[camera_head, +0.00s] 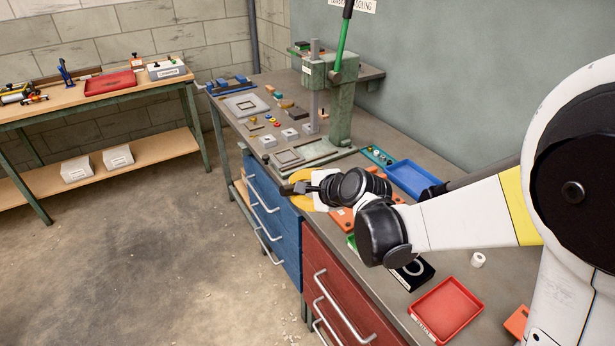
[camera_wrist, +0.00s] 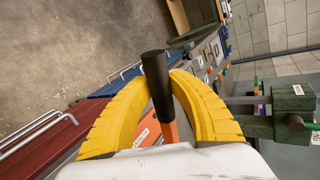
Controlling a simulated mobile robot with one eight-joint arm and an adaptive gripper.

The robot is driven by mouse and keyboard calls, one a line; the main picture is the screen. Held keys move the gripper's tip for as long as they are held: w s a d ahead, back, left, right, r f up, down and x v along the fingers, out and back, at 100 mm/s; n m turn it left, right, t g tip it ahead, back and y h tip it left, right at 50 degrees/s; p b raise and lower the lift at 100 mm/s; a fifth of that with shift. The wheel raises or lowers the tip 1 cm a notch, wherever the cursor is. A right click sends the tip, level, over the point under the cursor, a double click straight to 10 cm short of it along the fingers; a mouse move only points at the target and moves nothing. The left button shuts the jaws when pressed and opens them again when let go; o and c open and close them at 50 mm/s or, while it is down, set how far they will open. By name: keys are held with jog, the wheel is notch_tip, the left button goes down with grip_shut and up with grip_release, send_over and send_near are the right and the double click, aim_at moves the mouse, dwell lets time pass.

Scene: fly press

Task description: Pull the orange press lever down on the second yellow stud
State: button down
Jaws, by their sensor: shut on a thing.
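My gripper (camera_head: 299,188) is above the bench's near edge, in front of the green press. In the wrist view its yellow fingers (camera_wrist: 163,82) curve inward and close around a black grip (camera_wrist: 156,72) on an orange bar (camera_wrist: 170,130). The black grip sticks out past the fingertips. Whether the bar is joined to a press is hidden. The green press (camera_head: 340,110) stands on the bench; its visible lever (camera_head: 343,40) is green and points up. Small yellow and red pieces (camera_head: 274,122) lie left of the press; I cannot tell whether any is a yellow stud.
A blue tray (camera_head: 410,180) lies right of the press, a red tray (camera_head: 446,308) at the near end. Orange items (camera_head: 342,220) lie under my wrist. Blue drawers (camera_head: 272,208) and red drawers (camera_head: 335,290) front the bench. The floor (camera_head: 140,260) to the left is clear.

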notch_tip(320, 180, down, 8)
jog(key=n+h+b, duration=0.1)
jog(key=b, duration=0.3)
jog(key=shift+s+a+r+n+t+h, duration=0.2)
jog(key=shift+s+a+n+t+h, duration=0.1)
jog(key=shift+s+a+t+h, duration=0.1)
jog(key=c, duration=1.2)
grip_release()
jog(key=shift+w+r, duration=0.1)
jog(key=v, duration=1.2)
